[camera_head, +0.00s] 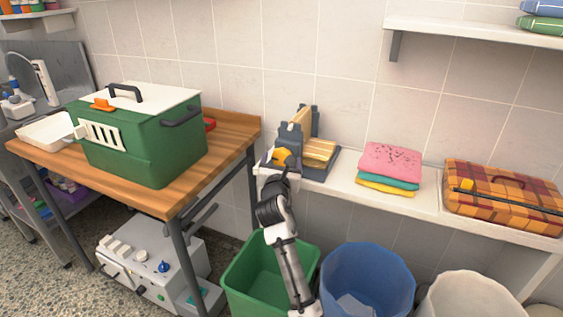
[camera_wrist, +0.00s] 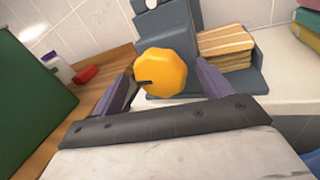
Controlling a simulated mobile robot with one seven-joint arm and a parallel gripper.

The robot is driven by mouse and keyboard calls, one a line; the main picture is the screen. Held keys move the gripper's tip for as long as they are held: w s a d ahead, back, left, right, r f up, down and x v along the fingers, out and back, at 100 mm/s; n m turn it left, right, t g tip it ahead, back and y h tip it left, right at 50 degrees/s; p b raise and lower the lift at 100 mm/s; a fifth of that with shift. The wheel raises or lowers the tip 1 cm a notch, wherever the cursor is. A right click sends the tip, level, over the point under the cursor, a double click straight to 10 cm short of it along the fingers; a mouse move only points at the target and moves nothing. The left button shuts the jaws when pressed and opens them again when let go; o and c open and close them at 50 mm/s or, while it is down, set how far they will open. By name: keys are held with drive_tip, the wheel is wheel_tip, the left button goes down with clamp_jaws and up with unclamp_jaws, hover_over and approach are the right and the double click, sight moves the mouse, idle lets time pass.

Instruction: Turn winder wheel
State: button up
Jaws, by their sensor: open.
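The winder wheel (camera_wrist: 160,73) is a yellow knob with a scalloped edge and a dark slot at its left side. It sits on the front of the grey winder (camera_wrist: 186,28), which holds a striped tan roll or stack (camera_wrist: 225,45). In the head view the wheel (camera_head: 283,156) is partly covered by my arm. My gripper (camera_wrist: 168,85) is open, with one finger on each side of the wheel. Whether the fingers touch it I cannot tell. In the head view my gripper (camera_head: 275,170) is at the left end of the shelf, in front of the winder (camera_head: 305,135).
A wooden table (camera_head: 235,130) with a green carrier (camera_head: 150,145) stands to the left. Folded towels (camera_head: 390,160) and a plaid case (camera_head: 505,195) lie on the white shelf (camera_head: 345,180) to the right. Green (camera_head: 235,280) and blue (camera_head: 365,265) bins stand below.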

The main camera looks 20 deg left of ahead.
drive_tip(key=shift+c, duration=0.2)
drive_tip(key=c, duration=1)
drive_tip(key=shift+o, duration=0.2)
drive_tip(key=shift+f+b, duration=0.1)
drive_tip(key=shift+b, duration=0.25)
